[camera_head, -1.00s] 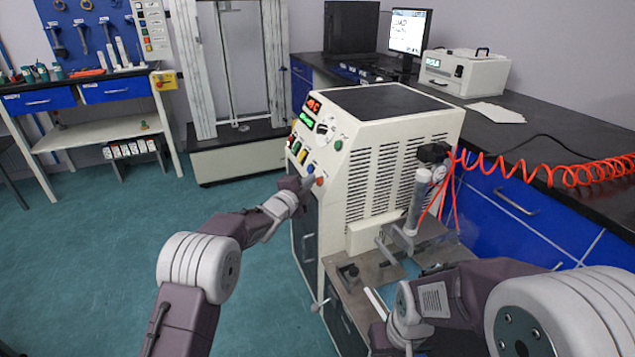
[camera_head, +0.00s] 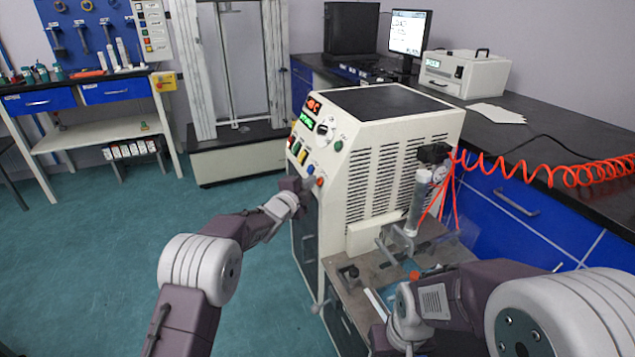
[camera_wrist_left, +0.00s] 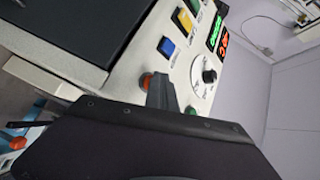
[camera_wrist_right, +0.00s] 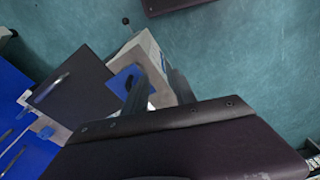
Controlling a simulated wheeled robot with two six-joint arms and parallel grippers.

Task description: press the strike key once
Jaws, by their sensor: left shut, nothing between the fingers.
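The key panel is on the sloping front of the cream machine (camera_head: 385,150). It carries a blue key (camera_wrist_left: 166,47), a yellow key (camera_wrist_left: 182,21), a green round button (camera_wrist_left: 190,111) and an orange-red round button (camera_wrist_left: 147,80). The labels are too small to read, so I cannot tell which is the strike key. My left gripper (camera_head: 309,184) is shut and empty at the panel's lower edge. In the left wrist view its fingertips (camera_wrist_left: 160,90) are close beside the orange-red button; contact is unclear. My right gripper (camera_wrist_right: 157,88) seems open over the machine's lower front, mostly hidden in the head view.
An orange piece (camera_head: 413,275) lies there. A coiled red hose (camera_head: 560,172) runs to the right, above blue cabinets (camera_head: 515,215). The floor at left is clear.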

